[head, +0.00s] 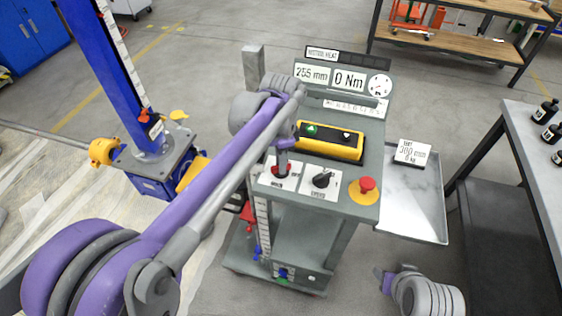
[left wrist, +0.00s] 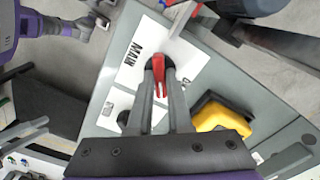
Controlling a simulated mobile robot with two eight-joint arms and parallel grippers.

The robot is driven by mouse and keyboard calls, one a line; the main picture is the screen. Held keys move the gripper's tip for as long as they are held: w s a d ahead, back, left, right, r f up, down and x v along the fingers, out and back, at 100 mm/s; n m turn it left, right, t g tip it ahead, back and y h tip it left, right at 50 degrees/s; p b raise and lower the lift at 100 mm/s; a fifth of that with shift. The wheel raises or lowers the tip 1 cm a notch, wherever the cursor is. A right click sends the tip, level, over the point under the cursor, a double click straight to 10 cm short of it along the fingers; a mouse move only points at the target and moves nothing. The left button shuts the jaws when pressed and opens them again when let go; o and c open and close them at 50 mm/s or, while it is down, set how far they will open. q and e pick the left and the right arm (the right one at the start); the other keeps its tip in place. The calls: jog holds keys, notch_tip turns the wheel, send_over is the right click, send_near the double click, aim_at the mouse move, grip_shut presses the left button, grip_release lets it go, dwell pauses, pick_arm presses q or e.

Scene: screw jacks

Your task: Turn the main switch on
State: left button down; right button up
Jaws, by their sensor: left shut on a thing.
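The main switch is a red handle (left wrist: 159,80) on a dark round base, on a white plate marked MAIN (left wrist: 130,62). In the head view the plate (head: 268,178) sits at the front left of the grey control console (head: 345,205). My left gripper (head: 282,165) reaches down to the switch from above. In the left wrist view my left gripper (left wrist: 160,66) is shut on the red handle, one finger on each side. In the head view the gripper hides much of the handle. A part of my right arm (head: 410,290) shows low at the right; its fingers are not clear.
Beside the switch are a black speed knob (head: 322,179) and a red emergency button (head: 366,187). A yellow button box (head: 330,143) lies behind them. Displays (head: 347,79) stand at the back. A grey tray (head: 415,205) juts out at the right.

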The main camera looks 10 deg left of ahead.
pick_arm(q)
jog(key=n, duration=0.5)
jog(key=shift+n, duration=0.3)
jog(key=n, duration=0.5)
jog(key=shift+n, duration=0.3)
jog(key=c, duration=0.8)
grip_release()
jog(key=shift+c, duration=0.2)
notch_tip(320, 180, up, 11)
jog(key=shift+p, duration=0.3)
jog(key=shift+f, duration=0.1)
